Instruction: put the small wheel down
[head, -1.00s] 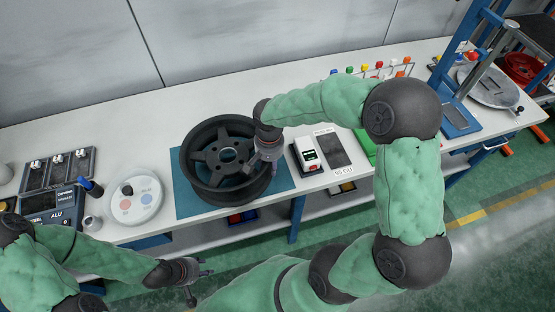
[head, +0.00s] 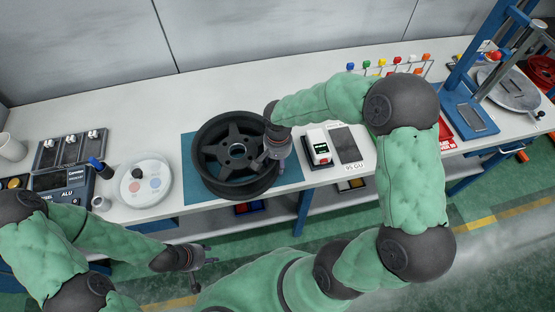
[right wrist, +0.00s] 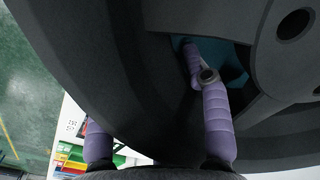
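The small wheel (head: 208,150) is a dark grey five-spoke rim, face up over the teal mat (head: 194,192) on the bench. I cannot tell whether it touches the mat. My right gripper (head: 274,160) is at its right edge. In the right wrist view, the fingers of the right gripper (right wrist: 160,135) straddle the wall of the wheel (right wrist: 125,70), one outside and one inside by the spokes. It looks shut on that wall, though the contact is partly hidden. My left gripper (head: 206,274) is open and empty, in front of the bench.
Left of the mat are a round white dish (head: 146,181) and a balancer console (head: 65,186). To the right are a small white device (head: 318,148) and a grey pad (head: 346,145). The bench behind the wheel is clear.

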